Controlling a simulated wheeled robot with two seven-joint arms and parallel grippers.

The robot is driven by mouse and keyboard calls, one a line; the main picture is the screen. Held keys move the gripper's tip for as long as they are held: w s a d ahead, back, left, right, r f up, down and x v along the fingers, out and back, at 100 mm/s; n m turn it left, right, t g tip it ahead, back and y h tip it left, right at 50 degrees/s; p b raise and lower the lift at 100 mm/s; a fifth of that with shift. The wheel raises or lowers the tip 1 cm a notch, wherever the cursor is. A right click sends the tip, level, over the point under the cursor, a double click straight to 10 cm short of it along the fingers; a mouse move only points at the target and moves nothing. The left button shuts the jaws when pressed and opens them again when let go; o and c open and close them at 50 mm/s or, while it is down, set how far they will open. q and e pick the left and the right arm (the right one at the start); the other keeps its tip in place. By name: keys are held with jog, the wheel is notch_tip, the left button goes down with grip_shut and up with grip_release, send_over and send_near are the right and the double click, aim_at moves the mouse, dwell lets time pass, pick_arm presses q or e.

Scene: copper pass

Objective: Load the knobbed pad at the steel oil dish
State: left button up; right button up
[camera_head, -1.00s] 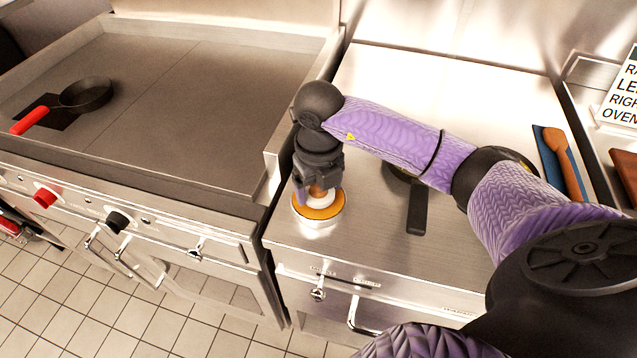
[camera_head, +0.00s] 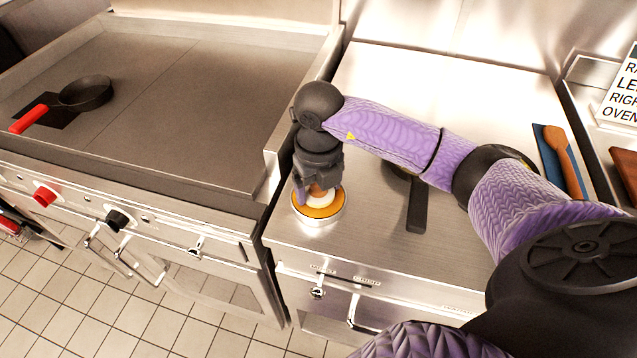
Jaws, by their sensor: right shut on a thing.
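The steel oil dish (camera_head: 322,221) is a round, shallow dish with orange-yellow oil, near the front left corner of the steel counter. My right gripper (camera_head: 318,192) points down over it, shut on the knobbed pad (camera_head: 322,199). The pad has a brown knob and a pale body, and is low in the dish at the oil. The fingers hide part of the knob. I cannot tell how deep the pad sits. My left gripper is not in view.
A black pan (camera_head: 416,205) lies on the counter right of the dish, partly behind my arm. A griddle (camera_head: 180,110) on the left bears a red-handled skillet (camera_head: 85,93).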

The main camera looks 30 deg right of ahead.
notch_tip(320, 180, up, 7)
jog(key=p, duration=0.6)
jog(key=shift+r, duration=0.1)
dwell(0.6)
